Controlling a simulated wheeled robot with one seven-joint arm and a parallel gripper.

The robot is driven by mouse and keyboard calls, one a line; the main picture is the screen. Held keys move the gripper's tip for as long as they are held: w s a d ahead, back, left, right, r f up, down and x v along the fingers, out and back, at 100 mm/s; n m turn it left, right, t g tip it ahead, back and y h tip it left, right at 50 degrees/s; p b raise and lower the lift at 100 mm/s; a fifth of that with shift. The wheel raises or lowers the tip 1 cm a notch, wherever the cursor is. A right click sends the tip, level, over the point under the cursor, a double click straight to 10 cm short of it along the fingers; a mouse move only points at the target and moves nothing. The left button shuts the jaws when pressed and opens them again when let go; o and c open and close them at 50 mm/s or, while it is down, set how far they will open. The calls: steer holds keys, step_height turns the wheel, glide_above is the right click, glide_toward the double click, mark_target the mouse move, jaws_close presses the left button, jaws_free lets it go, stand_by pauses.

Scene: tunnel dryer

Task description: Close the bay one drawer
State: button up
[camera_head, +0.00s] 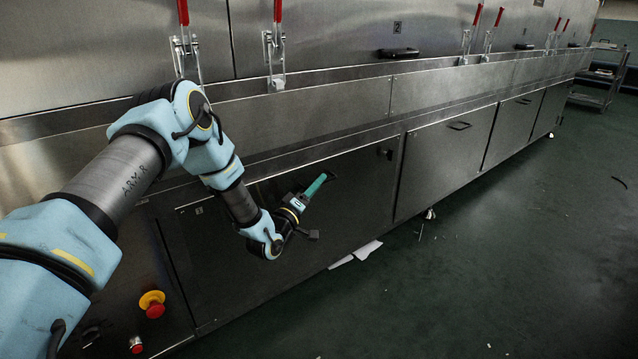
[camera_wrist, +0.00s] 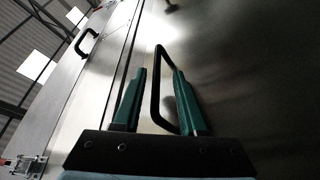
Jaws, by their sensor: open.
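The bay one front (camera_head: 345,215) is a wide steel panel low on the dryer, with a small label at its upper left. I cannot tell whether it stands out from the frame. My gripper (camera_head: 320,184), with green fingers, is at the panel's middle. In the wrist view my gripper (camera_wrist: 159,74) is open, with one finger on each side of a black bar handle (camera_wrist: 157,95). The handle stands between the fingers, and gaps show beside it. The head view shows little of this handle.
A neighbouring steel front (camera_head: 450,155) with a black handle lies to the right. Red-handled clamps (camera_head: 275,45) line the upper doors. A red and yellow button (camera_head: 152,304) sits at lower left. White sheets (camera_head: 355,254) lie on the floor, which is otherwise largely clear.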

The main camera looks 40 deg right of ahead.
mark_target(283, 196)
steer(key=p+v, duration=0.1)
steer(key=v, duration=0.8)
steer(key=shift+a, duration=0.3)
steer(key=shift+d+r, duration=0.1)
steer(key=shift+r, duration=0.05)
